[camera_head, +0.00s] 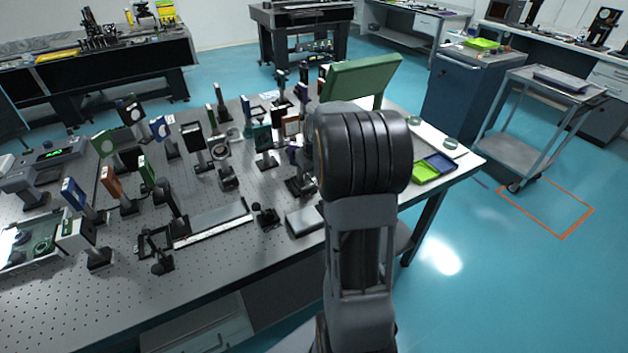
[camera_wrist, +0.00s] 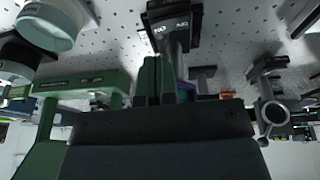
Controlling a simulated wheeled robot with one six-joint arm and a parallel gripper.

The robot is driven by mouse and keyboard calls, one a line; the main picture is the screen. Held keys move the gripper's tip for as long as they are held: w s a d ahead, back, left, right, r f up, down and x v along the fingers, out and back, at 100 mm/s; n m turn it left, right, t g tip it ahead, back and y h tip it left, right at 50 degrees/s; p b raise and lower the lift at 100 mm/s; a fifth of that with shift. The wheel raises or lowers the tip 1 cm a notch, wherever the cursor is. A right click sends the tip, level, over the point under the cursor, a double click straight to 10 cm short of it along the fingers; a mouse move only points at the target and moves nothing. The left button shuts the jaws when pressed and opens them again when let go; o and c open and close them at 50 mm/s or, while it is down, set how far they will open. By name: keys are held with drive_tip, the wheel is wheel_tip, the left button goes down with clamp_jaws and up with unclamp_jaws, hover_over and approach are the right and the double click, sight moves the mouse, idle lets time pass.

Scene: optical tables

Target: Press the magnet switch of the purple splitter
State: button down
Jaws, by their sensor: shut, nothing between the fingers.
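The purple splitter is mostly hidden. In the wrist view a small purple part (camera_wrist: 185,90) shows just right of my fingers, and in the head view a purplish part (camera_head: 293,154) shows at the left edge of my arm. In the wrist view a black base (camera_wrist: 172,18) with small white marks stands on the perforated table, with a dark post; it seems to belong to the splitter. I cannot make out its switch clearly. My gripper (camera_wrist: 159,60) is shut and empty, its fingertips close to the post and base; contact cannot be told. The head view hides my gripper behind my arm.
A ring-shaped mount (camera_wrist: 272,112) stands at right. Several optic mounts crowd the optical table (camera_head: 200,292). Floor at the right is mostly open.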

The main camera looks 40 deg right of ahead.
sight(310, 187)
drive_tip(key=shift+s+x, duration=0.2)
drive_tip(key=shift+x, duration=0.55)
drive_tip(key=shift+s+x, duration=0.15)
drive_tip(key=shift+x, duration=0.65)
drive_tip(key=shift+s+x, duration=0.2)
drive_tip(key=shift+x, duration=0.55)
drive_tip(key=shift+d+f, duration=0.1)
drive_tip(key=shift+f, duration=0.1)
drive_tip(key=shift+d+f+b, duration=0.25)
drive_tip(key=shift+f+b, duration=0.45)
drive_tip(key=shift+b, duration=0.05)
drive_tip(key=shift+r+p, duration=0.35)
drive_tip(key=shift+a, duration=0.2)
drive_tip(key=shift+a+r, duration=0.3)
drive_tip(key=shift+a, duration=0.3)
